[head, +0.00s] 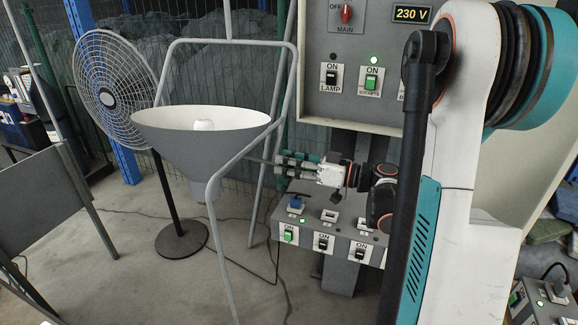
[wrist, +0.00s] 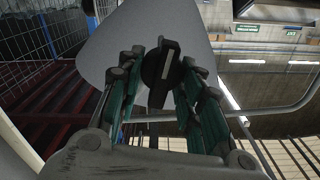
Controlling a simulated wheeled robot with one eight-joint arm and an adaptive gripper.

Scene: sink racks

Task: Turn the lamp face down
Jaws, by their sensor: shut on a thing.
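The lamp has a grey conical shade (head: 185,148), held in a grey tube frame (head: 226,42). Its wide white opening faces up and the white bulb (head: 204,125) shows inside. The narrow end points down. My gripper (head: 280,161) is at the right side of the lamp, by the frame's side tube. In the wrist view, its green fingers (wrist: 161,75) are shut on a black knob (wrist: 168,58) with a pale stripe, in front of the grey shade (wrist: 138,30). The knob is hidden in the head view.
A fan (head: 113,90) on a round base stands behind the lamp at left. A switch panel (head: 362,60) is above my gripper and a socket box (head: 330,237) with switches is below it. A grey board (head: 35,185) stands at far left. Cables lie on the floor.

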